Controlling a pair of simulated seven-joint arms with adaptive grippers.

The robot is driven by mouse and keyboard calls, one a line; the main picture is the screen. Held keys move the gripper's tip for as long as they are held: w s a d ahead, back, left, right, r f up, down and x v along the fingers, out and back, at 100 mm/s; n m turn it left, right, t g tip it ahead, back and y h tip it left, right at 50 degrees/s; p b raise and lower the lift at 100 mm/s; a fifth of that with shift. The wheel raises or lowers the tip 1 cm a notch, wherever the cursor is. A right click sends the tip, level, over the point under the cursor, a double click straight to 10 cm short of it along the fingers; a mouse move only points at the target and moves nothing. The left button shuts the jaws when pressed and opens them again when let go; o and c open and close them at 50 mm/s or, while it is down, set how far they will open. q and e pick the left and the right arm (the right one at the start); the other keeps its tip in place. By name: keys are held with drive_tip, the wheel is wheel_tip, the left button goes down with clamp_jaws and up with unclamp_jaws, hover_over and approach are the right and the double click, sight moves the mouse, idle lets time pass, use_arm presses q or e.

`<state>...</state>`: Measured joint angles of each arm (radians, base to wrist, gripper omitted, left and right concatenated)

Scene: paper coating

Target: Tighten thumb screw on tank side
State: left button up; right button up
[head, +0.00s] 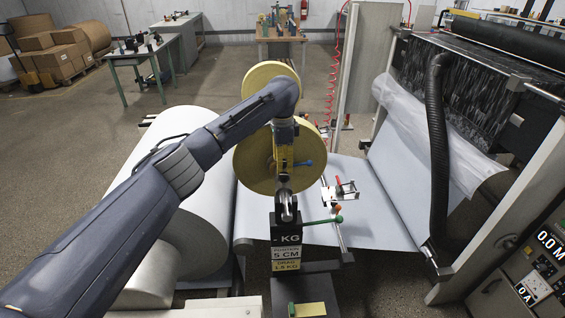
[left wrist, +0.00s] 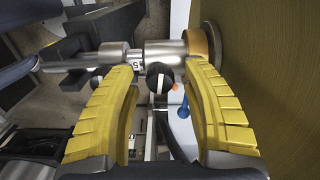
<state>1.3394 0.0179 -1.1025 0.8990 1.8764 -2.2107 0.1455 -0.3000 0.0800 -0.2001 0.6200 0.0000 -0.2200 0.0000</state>
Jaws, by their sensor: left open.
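My left gripper (head: 284,165) reaches down from above beside the large yellow disc (head: 252,160) in the head view. In the left wrist view its two yellow fingers (left wrist: 160,70) are open and apart. A small round black knob with a pale stripe (left wrist: 158,76), which looks like the thumb screw, shows between the fingertips on a metal cylinder (left wrist: 163,52). I cannot tell whether a finger touches it. In the head view the arm and gripper hide the knob. No tank can be made out for certain. My right gripper is not in view.
A blue-tipped lever (head: 303,163) and a green-tipped lever (head: 325,220) stick out close by. A stand with a KG label (head: 287,239) is below. A big white paper roll (head: 190,135) lies left, and a black hose (head: 437,150) hangs right.

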use_arm(q)
drive_tip(key=shift+r, duration=4)
